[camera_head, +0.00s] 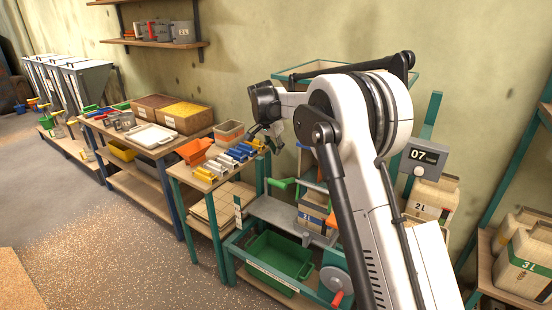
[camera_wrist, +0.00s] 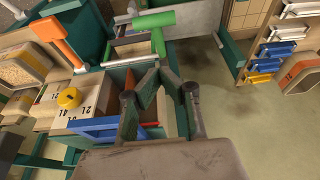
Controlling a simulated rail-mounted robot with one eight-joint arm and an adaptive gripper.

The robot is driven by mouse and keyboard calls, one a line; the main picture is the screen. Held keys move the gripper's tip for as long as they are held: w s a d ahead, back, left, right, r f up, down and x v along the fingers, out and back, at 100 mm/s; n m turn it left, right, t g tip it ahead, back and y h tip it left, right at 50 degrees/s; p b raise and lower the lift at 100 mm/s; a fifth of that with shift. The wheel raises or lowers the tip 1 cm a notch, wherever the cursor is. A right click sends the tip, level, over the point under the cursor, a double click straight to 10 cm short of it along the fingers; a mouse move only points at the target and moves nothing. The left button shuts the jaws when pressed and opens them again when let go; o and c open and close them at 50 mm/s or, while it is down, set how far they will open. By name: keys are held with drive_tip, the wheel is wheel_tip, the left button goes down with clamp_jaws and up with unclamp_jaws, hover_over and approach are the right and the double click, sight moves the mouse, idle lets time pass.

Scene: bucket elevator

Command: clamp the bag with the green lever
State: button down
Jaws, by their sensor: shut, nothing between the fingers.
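The green lever (camera_head: 281,184) stands out from the left side of the bag station in the head view. In the wrist view its green handle (camera_wrist: 153,19) lies beyond the fingertips, at the top. A paper bag marked 2L (camera_head: 312,218) stands in the station, right of the lever. In the wrist view, 2L surfaces (camera_wrist: 82,92) show at left, behind a blue bar (camera_wrist: 95,124). My gripper (camera_head: 273,139) is shut and empty, above and apart from the lever. Its fingers (camera_wrist: 159,70) also show in the wrist view. Whether the clamp grips the bag cannot be told.
A table with colored scoops (camera_head: 226,162) stands left of the station. A green bin (camera_head: 275,260) sits below. A display reading 07 (camera_head: 423,156) and another 2L bag (camera_head: 433,195) are at right.

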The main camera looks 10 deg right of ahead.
drive_tip(key=p+x, duration=0.1)
drive_tip(key=x, duration=0.6)
drive_tip(key=shift+w+d+f, duration=0.1)
drive_tip(key=shift+f, duration=0.2)
drive_tip(key=f, duration=0.2)
drive_tip(key=f+p, duration=0.1)
drive_tip(key=shift+s+a+f, duration=0.1)
drive_tip(key=shift+s+a, duration=0.2)
drive_tip(key=shift+s, duration=0.05)
drive_tip(key=shift+s+a+f, duration=0.15)
drive_tip(key=shift+s+f, duration=0.05)
drive_tip(key=shift+f, duration=0.45)
drive_tip(key=shift+f, duration=0.1)
